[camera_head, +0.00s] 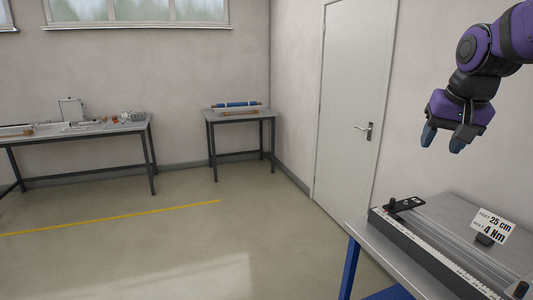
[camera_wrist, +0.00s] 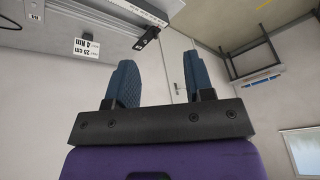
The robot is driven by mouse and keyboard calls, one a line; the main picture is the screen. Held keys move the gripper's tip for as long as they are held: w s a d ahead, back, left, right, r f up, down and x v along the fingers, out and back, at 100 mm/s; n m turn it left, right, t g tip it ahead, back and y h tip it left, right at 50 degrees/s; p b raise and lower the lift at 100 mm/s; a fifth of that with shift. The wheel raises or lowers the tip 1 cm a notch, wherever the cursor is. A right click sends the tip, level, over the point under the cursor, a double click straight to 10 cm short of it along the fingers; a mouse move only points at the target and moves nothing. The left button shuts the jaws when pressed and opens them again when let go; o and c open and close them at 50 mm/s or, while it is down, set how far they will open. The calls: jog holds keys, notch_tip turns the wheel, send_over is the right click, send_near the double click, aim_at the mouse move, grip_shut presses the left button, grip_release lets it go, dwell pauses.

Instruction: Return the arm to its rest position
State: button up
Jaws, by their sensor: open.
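My gripper (camera_head: 441,139) is at the upper right of the head view, at the end of my purple and black arm. It hangs in the air above the near workbench, apart from everything. Its two blue-grey fingers are spread with nothing between them. In the wrist view the fingers (camera_wrist: 160,85) also stand apart, with only the wall and door behind them. The wrist view appears upside down.
The near bench (camera_head: 362,232) carries a long black rail with a scale (camera_head: 422,254) and a small sign (camera_head: 492,226) reading 25 cm, 4 Nm. A closed door (camera_head: 345,100) stands behind. A small table (camera_head: 238,116) and a long table (camera_head: 80,135) line the far wall. The floor between is clear.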

jog(key=s+a+f+n, duration=0.2)
jog(key=s, duration=0.8)
jog(key=s+a+f+n, duration=0.2)
jog(key=s, duration=0.8)
jog(key=shift+a+t, duration=0.2)
jog(key=shift+t, duration=0.1)
